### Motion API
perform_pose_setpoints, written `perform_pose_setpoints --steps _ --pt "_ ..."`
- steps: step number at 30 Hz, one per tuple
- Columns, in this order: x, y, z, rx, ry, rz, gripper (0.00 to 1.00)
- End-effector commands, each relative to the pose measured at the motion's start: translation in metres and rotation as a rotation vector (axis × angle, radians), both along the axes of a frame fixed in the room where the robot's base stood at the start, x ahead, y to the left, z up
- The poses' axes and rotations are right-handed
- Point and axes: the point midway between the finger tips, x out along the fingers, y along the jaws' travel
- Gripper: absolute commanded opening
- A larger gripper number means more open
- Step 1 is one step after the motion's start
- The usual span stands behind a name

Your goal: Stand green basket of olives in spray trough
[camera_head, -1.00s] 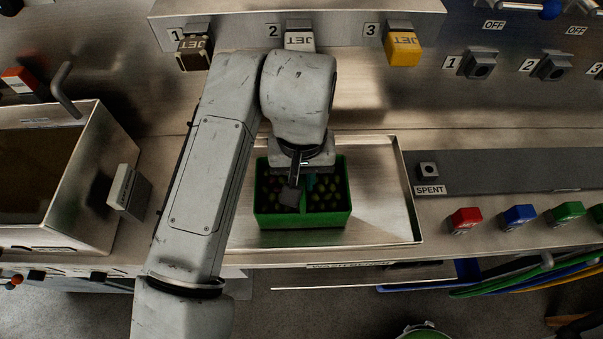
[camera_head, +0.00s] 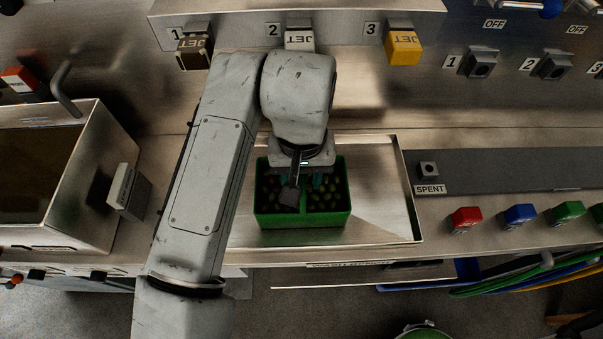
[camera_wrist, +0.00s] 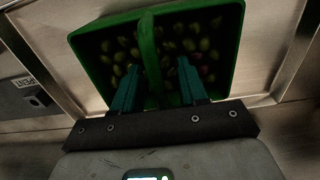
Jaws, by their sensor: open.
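The green basket of olives (camera_head: 300,221) stands upright in a shallow metal tray (camera_head: 385,225) below the jets; I take this tray to be the spray trough. The wrist view shows the basket (camera_wrist: 235,45) with olives on both sides of its green handle (camera_wrist: 150,50). My gripper (camera_head: 305,188) is over the basket. Its teal fingers (camera_wrist: 158,85) are open, one on each side of the handle, with gaps visible. My wrist hides the basket's back middle part in the head view.
Jet nozzles 1 (camera_head: 194,47), 2 (camera_head: 299,37) and 3 (camera_head: 403,48) hang above the tray. A deep metal box (camera_head: 97,190) stands at left. Red (camera_head: 466,220), blue (camera_head: 519,216) and green (camera_head: 568,212) buttons line the right ledge. The tray's right side is clear.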

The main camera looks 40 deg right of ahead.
Motion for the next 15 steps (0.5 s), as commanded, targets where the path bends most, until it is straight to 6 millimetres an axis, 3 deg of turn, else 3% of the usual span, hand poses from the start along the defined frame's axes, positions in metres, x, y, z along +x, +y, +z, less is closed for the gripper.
perform_pose_setpoints --steps 5,15 --pt "0.001 -0.001 0.023 0.0 -0.003 -0.002 0.42" --pt "0.001 0.0 0.091 0.0 -0.004 -0.003 0.42"
